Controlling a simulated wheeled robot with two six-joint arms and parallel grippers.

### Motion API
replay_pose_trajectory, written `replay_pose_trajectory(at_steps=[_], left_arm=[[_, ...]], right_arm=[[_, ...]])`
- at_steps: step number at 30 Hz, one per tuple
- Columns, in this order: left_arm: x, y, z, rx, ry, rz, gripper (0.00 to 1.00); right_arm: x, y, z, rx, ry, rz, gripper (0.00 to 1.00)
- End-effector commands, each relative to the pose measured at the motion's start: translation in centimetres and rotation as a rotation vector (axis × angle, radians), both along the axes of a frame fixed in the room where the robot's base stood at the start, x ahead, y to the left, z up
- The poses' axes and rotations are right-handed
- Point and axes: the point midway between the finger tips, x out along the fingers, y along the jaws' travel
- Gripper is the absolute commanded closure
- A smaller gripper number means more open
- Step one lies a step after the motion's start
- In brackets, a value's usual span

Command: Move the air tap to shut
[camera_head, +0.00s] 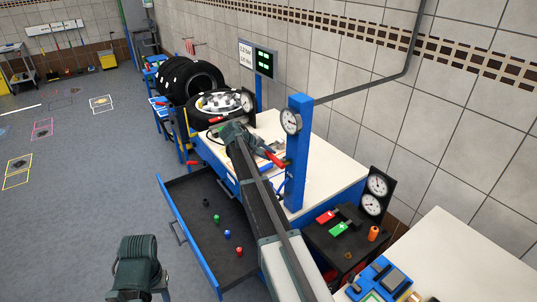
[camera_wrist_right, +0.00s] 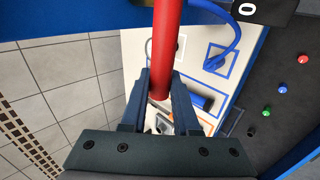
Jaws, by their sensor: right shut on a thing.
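The air tap's red lever (camera_wrist_right: 167,45) runs down from the top of the right wrist view, with its lower end between my fingers. My right gripper (camera_wrist_right: 160,90) is shut on this lever, one dark finger on each side. In the head view the red lever (camera_head: 275,160) shows beside the blue post (camera_head: 298,150), with my right gripper (camera_head: 262,148) at it, partly hidden by my arm. A black plate marked 0 (camera_wrist_right: 250,10) shows at the top right of the wrist view. The tap's body is hidden. My left gripper's fingers do not show.
The white-topped bench (camera_head: 335,165) carries the post with a round gauge (camera_head: 291,121). An open drawer (camera_head: 190,245) holds several small coloured knobs. Tyres (camera_head: 190,80) stand at the back. A dark cart (camera_head: 350,245) with red and green blocks is at right.

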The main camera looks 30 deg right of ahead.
Motion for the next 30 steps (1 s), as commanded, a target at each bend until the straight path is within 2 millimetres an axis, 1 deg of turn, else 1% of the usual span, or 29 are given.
replay_pose_trajectory(at_steps=[3, 19, 20, 21, 22, 30], left_arm=[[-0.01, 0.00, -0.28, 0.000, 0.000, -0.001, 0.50], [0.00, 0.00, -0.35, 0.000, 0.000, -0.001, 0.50], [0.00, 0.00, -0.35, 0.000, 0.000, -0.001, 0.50], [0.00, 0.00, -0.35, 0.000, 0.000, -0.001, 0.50], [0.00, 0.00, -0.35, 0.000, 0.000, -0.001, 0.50], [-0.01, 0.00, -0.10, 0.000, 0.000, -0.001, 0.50]], right_arm=[[0.11, 0.11, -0.36, 0.003, 0.023, 0.000, 1.00], [-0.07, 0.14, -0.45, 0.003, 0.046, -0.001, 1.00], [-0.08, 0.14, -0.46, 0.003, 0.046, -0.001, 0.68], [-0.09, 0.13, -0.45, 0.002, 0.046, -0.001, 0.60], [-0.08, 0.12, -0.44, 0.002, 0.046, -0.001, 0.58], [-0.03, 0.16, -0.15, 0.000, 0.043, -0.001, 0.58]])
